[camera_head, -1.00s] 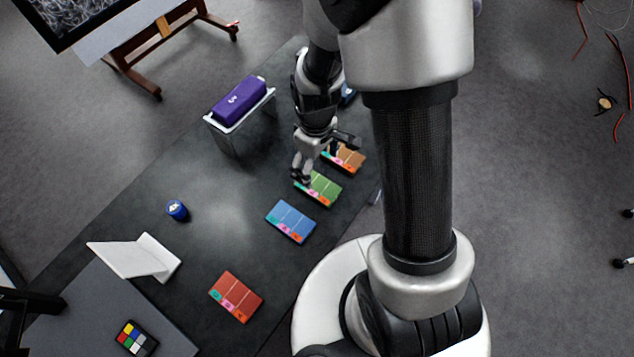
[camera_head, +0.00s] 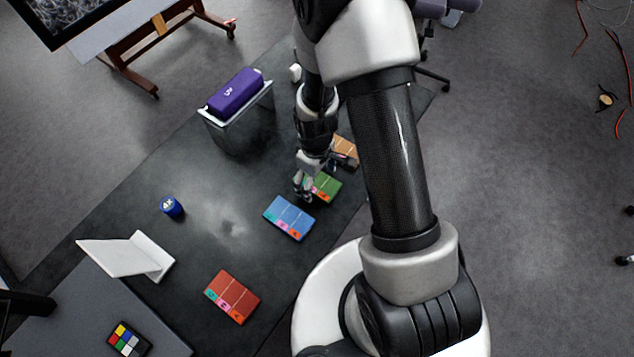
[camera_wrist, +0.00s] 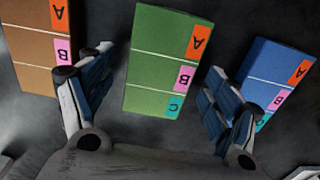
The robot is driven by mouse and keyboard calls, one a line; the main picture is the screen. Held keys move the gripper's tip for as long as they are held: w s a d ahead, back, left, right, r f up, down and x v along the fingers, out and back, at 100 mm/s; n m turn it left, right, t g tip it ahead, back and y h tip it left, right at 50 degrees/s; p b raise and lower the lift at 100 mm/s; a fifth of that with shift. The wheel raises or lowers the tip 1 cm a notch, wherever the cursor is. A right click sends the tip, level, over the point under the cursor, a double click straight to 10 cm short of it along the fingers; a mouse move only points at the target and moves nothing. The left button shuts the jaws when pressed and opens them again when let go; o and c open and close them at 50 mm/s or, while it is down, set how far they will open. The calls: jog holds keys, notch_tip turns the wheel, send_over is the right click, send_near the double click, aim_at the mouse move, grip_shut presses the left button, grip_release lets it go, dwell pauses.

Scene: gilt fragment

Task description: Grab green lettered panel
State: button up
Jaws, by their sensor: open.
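The green lettered panel (camera_head: 323,186) lies flat on the dark table, partly hidden by my gripper in the head view. In the wrist view the green panel (camera_wrist: 165,62) shows orange, pink and teal tabs lettered A, B and C along its right edge. My gripper (camera_wrist: 150,95) is open and empty, with one finger to the left of the green panel and the other to its right. The fingertips look to be at its sides; I cannot tell whether they touch it or how high they are.
A blue panel (camera_head: 289,217) and an orange-brown panel (camera_head: 345,150) lie on either side of the green one. A red panel (camera_head: 232,296), a blue cylinder (camera_head: 171,207), a white folded stand (camera_head: 128,256) and a purple box (camera_head: 236,92) on a clear stand are also around.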

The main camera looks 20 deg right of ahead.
jog(key=shift+c, duration=0.4)
jog(key=c, duration=1.1)
jog(key=shift+r, duration=0.1)
